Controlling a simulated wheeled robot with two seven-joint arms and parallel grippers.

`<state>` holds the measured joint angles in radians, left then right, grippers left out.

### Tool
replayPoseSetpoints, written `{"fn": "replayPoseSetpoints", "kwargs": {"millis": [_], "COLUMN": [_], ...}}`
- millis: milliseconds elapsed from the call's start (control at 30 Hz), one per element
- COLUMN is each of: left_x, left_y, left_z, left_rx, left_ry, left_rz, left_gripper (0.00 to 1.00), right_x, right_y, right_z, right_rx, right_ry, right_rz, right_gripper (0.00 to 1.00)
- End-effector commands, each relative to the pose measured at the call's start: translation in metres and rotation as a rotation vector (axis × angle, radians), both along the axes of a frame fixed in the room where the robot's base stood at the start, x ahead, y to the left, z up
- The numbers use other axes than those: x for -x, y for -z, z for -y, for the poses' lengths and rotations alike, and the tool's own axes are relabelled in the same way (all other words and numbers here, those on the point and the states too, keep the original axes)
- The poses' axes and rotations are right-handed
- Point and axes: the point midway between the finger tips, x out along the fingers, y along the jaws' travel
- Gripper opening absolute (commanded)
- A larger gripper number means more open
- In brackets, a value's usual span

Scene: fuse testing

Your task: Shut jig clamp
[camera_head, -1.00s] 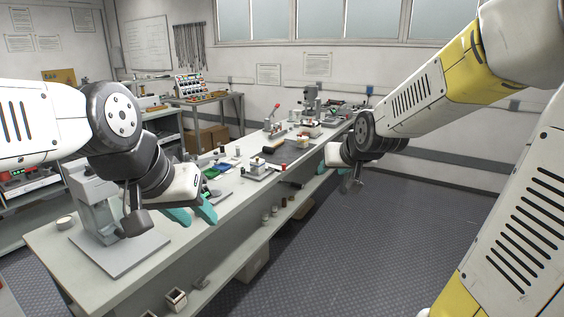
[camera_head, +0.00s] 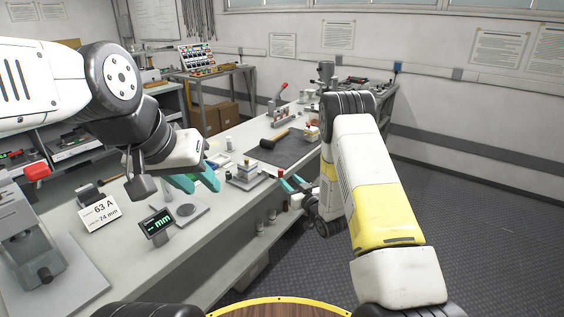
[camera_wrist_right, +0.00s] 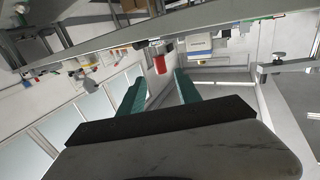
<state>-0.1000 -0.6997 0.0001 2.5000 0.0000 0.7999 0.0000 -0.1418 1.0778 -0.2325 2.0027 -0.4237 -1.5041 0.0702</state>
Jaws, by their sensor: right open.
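A small jig (camera_head: 243,178) with a light block on its base plate sits on the bench in the head view. A red knob (camera_head: 281,172), apparently the clamp handle, is at its right; how it joins the jig is unclear. My right gripper (camera_head: 293,184) is open, its teal fingers close to the knob. In the right wrist view the red knob (camera_wrist_right: 160,64) shows between and beyond the open fingertips (camera_wrist_right: 160,78), with no contact visible; the jig (camera_wrist_right: 201,43) is behind. My left gripper (camera_head: 197,183) is open and empty above the bench, left of the jig.
A black-headed mallet (camera_head: 272,142) lies on a dark mat (camera_head: 290,150) behind the jig. A gauge with a display (camera_head: 156,224) and a 63 A label card (camera_head: 100,212) stand at the front left. A press with a red knob (camera_head: 36,172) is at far left.

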Motion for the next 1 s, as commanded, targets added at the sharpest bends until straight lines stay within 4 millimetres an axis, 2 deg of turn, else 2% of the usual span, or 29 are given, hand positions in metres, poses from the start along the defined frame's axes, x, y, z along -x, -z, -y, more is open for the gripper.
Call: {"fn": "replayPoseSetpoints", "kwargs": {"millis": [167,600,967,1000], "left_x": [0.0,0.0,0.0,0.0], "left_y": [0.0,0.0,0.0,0.0], "left_z": [0.0,0.0,0.0,0.0], "left_rx": [0.0,0.0,0.0,0.0], "left_ry": [0.0,0.0,0.0,0.0], "left_rz": [0.0,0.0,0.0,0.0], "left_gripper": [0.36,0.36,0.36,0.36], "right_x": [-0.005,-0.06,-0.067,-0.067], "right_y": [0.006,0.005,0.005,0.005], "right_z": [-0.007,-0.035,-0.037,-0.037], "right_rx": [-0.008,-0.007,-0.008,-0.008], "right_ry": [-0.013,-0.012,-0.011,-0.011], "right_rz": [0.015,0.014,0.013,0.013], "right_gripper": [0.4,0.4,0.4,0.34]}}
